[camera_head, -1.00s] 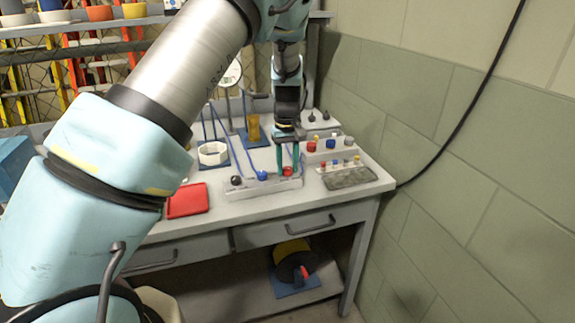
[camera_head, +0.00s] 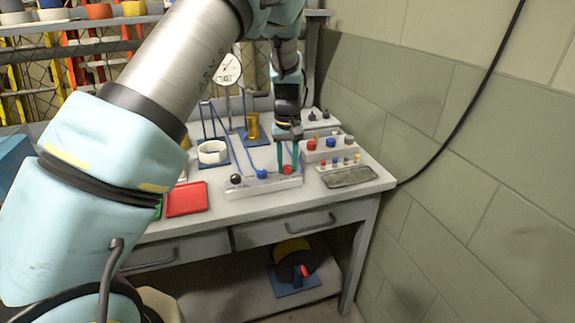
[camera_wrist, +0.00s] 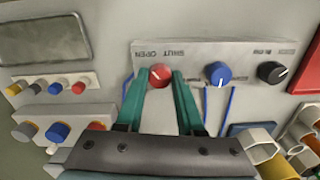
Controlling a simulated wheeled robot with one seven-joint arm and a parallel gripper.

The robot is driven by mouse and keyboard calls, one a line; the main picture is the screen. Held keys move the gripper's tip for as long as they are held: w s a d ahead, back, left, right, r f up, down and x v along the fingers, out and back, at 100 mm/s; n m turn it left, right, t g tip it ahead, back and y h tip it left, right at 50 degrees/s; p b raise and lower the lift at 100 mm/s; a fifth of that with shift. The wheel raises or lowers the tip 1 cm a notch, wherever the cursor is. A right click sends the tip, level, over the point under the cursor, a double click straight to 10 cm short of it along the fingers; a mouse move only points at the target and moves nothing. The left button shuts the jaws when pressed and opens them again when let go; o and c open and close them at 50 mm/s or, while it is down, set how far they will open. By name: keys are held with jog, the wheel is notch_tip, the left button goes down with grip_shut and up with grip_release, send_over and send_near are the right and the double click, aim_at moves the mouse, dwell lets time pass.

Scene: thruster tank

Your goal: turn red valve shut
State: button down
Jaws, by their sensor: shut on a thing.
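The red valve (camera_wrist: 160,75) is a round red knob on the front of a light grey panel block (camera_wrist: 213,49). "OPEN" and "SHUT" labels appear upside down behind it in the wrist view. A pale mark on the knob points toward the upper left, on the OPEN side. My gripper (camera_wrist: 157,84) has its two green fingers around the knob, one on each side, shut on it. In the head view, the red valve (camera_head: 288,170) sits between the fingertips of my gripper (camera_head: 287,165) on the block's right end.
A blue knob (camera_wrist: 218,73) and a black knob (camera_wrist: 272,72) share the block. Another block with coloured knobs (camera_head: 331,147) stands close on the right. A red tray (camera_head: 187,199) lies left. A wall bounds the right side.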

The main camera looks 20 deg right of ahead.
aim_at(287, 167)
jog(key=m+b, duration=0.1)
jog(key=m, duration=0.3)
jog(key=shift+w, duration=0.1)
jog(key=m+b, duration=0.1)
jog(key=m, duration=0.7)
jog(key=shift+m, duration=2.2)
jog(key=c, duration=0.5)
grip_release()
jog(key=shift+r, duration=0.15)
notch_tip(287, 167, up, 10)
jog(key=b, duration=0.2)
jog(key=shift+r+b, duration=0.25)
jog(key=shift+b, duration=0.05)
